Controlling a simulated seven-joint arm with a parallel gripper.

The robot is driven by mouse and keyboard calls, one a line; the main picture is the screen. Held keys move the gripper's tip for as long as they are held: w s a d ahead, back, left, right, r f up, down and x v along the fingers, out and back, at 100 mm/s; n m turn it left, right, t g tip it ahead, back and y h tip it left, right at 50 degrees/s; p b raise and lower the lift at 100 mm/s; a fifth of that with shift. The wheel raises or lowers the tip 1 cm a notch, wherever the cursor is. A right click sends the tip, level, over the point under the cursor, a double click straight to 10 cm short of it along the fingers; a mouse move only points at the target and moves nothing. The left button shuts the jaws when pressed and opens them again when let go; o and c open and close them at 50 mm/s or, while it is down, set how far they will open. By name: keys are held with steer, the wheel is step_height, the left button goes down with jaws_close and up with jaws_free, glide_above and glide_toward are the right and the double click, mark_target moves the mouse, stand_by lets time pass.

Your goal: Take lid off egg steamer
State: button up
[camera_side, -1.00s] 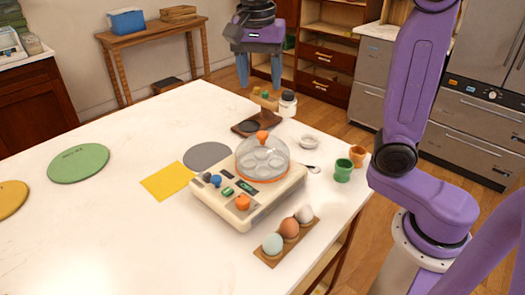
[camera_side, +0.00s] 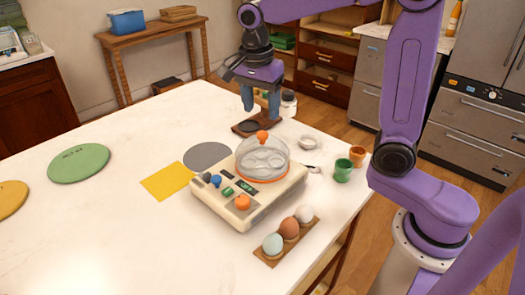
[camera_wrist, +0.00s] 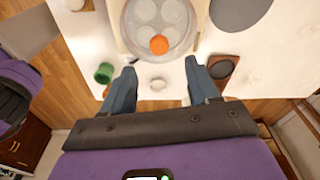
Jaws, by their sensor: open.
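The egg steamer (camera_side: 225,207) is a cream box with dials and buttons on the white table. Its clear domed lid (camera_side: 248,156) sits on top, with an orange knob (camera_side: 262,137). In the wrist view the knob (camera_wrist: 159,44) is near the top middle, with the lid (camera_wrist: 185,42) around it. My gripper (camera_side: 261,112) is open and empty. In the side view it appears above and behind the lid, in front of the small brown board. In the wrist view the fingertips (camera_wrist: 160,70) are spread apart, with the knob beyond them and untouched.
Several eggs stand in a wooden holder (camera_side: 267,258) in front. Green (camera_side: 343,172) and orange (camera_side: 357,156) cups and a small white dish (camera_side: 310,143) are to the right. A brown board (camera_side: 243,130) is behind. The table's left has clear room around a green mat (camera_side: 78,163).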

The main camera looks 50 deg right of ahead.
mark_target(262, 133)
steer(key=shift+d+f, duration=0.2)
steer(key=shift+f, duration=3.35)
jaws_close()
